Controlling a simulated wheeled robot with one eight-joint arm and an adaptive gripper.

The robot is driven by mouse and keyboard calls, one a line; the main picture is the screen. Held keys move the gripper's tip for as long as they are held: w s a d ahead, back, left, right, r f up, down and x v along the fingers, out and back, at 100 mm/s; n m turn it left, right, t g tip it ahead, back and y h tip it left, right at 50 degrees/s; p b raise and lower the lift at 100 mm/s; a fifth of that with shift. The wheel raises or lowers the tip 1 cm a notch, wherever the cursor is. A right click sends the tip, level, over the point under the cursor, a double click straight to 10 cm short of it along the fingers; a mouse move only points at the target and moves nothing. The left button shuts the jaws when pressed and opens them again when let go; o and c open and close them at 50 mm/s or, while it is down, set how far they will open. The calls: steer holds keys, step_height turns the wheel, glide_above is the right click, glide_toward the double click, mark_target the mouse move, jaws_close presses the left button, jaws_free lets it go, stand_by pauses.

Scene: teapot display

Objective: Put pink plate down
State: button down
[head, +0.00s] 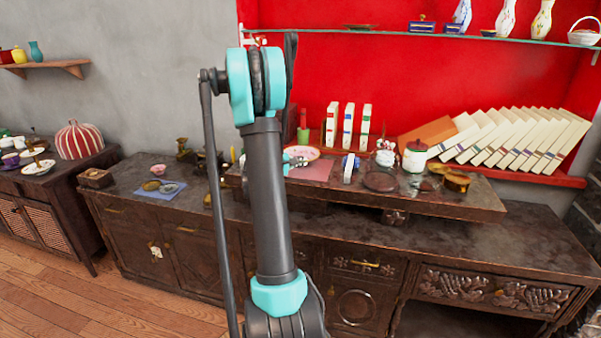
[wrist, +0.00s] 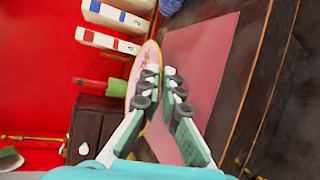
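The pink plate (head: 303,152), round with a pale patterned face, is at the back edge of a red mat (head: 316,171) on the raised dark wooden stand. In the wrist view the plate (wrist: 150,54) looks narrow because I see it at a low angle, and the fingers cover part of it. My gripper (wrist: 162,76) has its two fingertips close together with the plate's near rim between them; it also shows in the head view (head: 295,162), partly behind my arm. I cannot tell whether the plate touches the mat (wrist: 205,70).
Upright white books (head: 348,125) stand behind the plate. A white lidded jar (head: 414,156) and several small items crowd the stand's right side. The mat's front part is bare.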

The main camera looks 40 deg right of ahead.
mark_target(300, 177)
steer(key=shift+f, duration=2.15)
steer(key=c, duration=2)
jaws_free()
steer(key=v, duration=1.2)
steer(key=s+a+f+m+y, duration=0.1)
steer(key=s+a+f+y, duration=0.2)
steer(key=s+a, duration=0.5)
steer(key=s+a+f+m+y, duration=0.2)
steer(key=s+a+y, duration=0.4)
steer(key=a, duration=0.6)
steer(key=s+a+f+m+y, duration=0.2)
steer(key=s+a+y, duration=0.3)
steer(key=s+a, duration=0.5)
steer(key=shift+s+a+f, duration=0.2)
steer(key=shift+a+f, duration=0.1)
steer(key=shift+f, duration=0.55)
